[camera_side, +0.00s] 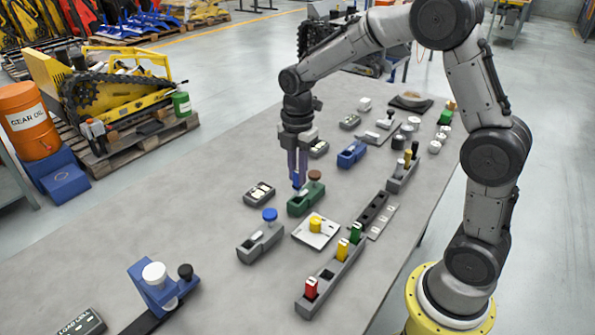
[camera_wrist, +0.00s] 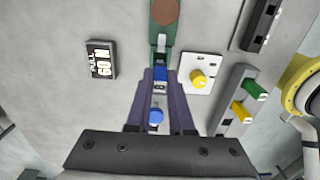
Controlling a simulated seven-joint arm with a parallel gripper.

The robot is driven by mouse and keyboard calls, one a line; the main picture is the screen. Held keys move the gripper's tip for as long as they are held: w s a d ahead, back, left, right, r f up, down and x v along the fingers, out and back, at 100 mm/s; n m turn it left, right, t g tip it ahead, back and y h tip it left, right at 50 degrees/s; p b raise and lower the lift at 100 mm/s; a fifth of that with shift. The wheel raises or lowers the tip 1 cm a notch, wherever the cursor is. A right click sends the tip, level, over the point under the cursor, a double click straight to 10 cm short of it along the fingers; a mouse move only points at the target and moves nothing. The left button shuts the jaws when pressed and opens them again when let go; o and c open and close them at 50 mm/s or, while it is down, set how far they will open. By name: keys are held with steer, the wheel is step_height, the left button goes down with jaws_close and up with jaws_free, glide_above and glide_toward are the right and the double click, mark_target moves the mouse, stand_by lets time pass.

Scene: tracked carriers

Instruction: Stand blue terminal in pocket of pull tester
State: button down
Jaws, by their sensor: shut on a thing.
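My gripper (camera_side: 297,178) points down with its fingers shut on the blue terminal (camera_wrist: 160,74). A little blue also shows at the fingertips in the side view (camera_side: 296,182). The terminal is just above or at the near end of a green fixture with a brown round knob (camera_side: 305,199), probably the pull tester. The green fixture also shows at the top of the wrist view (camera_wrist: 170,36). Its pocket is hidden by the fingers and terminal, and I cannot tell whether the terminal touches it.
A dark display box (camera_side: 259,194) stands left of the green fixture. A grey fixture with a blue knob (camera_side: 258,245) is in front. A white plate with a yellow knob (camera_side: 317,231) and a grey rack (camera_side: 325,283) of coloured pieces are right. Bare table lies left.

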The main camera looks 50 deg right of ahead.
steer(key=shift+f, duration=1.5)
stand_by(1.7)
steer(key=shift+c, duration=1.2)
jaws_free()
steer(key=shift+r, duration=0.1)
steer(key=shift+r, duration=3.45)
steer(key=shift+r, duration=0.1)
